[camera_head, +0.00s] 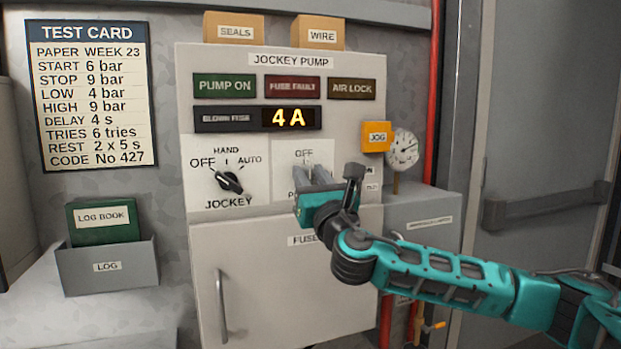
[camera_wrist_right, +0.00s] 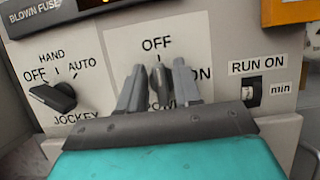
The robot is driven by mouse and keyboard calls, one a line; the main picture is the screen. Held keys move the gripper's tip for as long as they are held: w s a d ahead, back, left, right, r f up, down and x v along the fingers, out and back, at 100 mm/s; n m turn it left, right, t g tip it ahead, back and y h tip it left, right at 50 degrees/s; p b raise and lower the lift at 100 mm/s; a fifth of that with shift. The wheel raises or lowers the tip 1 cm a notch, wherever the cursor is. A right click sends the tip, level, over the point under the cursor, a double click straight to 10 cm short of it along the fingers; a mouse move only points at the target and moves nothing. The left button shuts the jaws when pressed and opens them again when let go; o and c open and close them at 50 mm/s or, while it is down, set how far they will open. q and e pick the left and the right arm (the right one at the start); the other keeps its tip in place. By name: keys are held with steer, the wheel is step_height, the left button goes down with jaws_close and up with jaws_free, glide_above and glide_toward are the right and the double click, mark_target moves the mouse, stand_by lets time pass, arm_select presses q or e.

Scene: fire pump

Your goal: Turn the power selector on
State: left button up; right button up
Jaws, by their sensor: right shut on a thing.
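The power selector (camera_wrist_right: 160,88) is a dark knob on a white plate, with OFF printed above it, ON to its right and a partly covered POWER label below. In the wrist view it stands about upright, toward OFF. My right gripper (camera_head: 314,178) reaches the plate from the right and is shut on the selector. Its two grey fingers (camera_wrist_right: 158,80) stand on either side of the knob. In the head view the fingers and hand hide the selector and most of its labels. My left gripper is out of view.
The black jockey selector (camera_head: 229,182) sits left of the plate, pointing up-left toward OFF. An orange JOG box (camera_head: 377,136) and a gauge (camera_head: 402,150) stick out nearby. The display (camera_head: 290,118) reads 4 A.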

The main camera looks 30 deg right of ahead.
steer(key=shift+m+h, duration=0.4)
steer(key=shift+m, duration=0.2)
steer(key=m+g+h, duration=0.1)
steer(key=m, duration=0.3)
steer(key=shift+f+h, duration=0.1)
steer(key=shift+h, duration=0.3)
steer(key=m+g+h, duration=0.1)
steer(key=m, duration=0.1)
steer(key=m+h, duration=0.1)
steer(key=m, duration=0.2)
steer(key=shift+d+g, duration=0.1)
steer(key=shift+g, duration=0.3)
steer(key=m+g+h+p, duration=0.1)
steer(key=m, duration=0.2)
steer(key=shift+m, duration=0.4)
steer(key=m+g, duration=0.1)
steer(key=m, duration=0.3)
steer(key=m+g, duration=0.2)
steer(key=m, duration=0.2)
steer(key=shift+d+f, duration=0.15)
steer(key=shift+s+m+g, duration=0.1)
steer(key=shift+m+g, duration=0.2)
steer(key=o, duration=0.7)
